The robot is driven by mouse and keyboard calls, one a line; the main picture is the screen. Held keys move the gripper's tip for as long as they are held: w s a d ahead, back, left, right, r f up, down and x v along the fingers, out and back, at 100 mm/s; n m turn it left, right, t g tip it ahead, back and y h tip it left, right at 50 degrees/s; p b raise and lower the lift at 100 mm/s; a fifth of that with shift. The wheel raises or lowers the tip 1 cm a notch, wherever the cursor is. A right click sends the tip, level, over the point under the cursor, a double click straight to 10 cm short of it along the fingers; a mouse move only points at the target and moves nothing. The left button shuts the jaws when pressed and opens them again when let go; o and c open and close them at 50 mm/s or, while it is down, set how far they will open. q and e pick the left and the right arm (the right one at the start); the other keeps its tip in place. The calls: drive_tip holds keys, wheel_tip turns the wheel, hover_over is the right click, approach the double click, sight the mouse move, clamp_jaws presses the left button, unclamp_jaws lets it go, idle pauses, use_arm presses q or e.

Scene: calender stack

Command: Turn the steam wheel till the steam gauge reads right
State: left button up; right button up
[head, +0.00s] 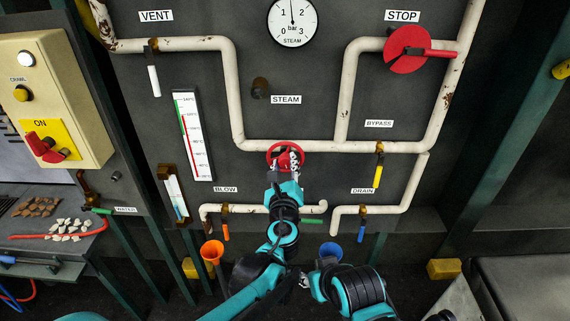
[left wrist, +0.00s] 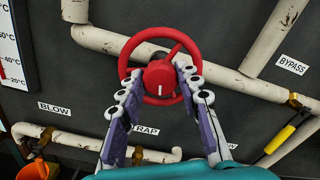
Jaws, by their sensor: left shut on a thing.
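The red steam wheel (head: 273,149) sits on the white pipe below the STEAM label (head: 286,100). In the left wrist view the wheel (left wrist: 125,64) has a red hub with a white mark at its lower edge. My left gripper (head: 287,160) is shut on the wheel, its two fingers (left wrist: 160,76) either side of the hub. The steam gauge (head: 292,32) is a white dial from 0 to 3 bar, its top cut off by the frame. Its needle points almost straight up, about midway between 1 and 2.
Yellow BYPASS (head: 378,177), orange BLOW (head: 226,232) and blue DRAIN (head: 361,234) levers surround the wheel. A thermometer (head: 193,135) stands left. The right arm is low, in front of the panel.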

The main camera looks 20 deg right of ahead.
use_arm(q)
drive_tip(key=shift+n, duration=0.6)
drive_tip(key=o, duration=1.2)
drive_tip(key=shift+c, duration=0.2)
drive_tip(key=shift+s, duration=0.1)
drive_tip(key=v, duration=1.2)
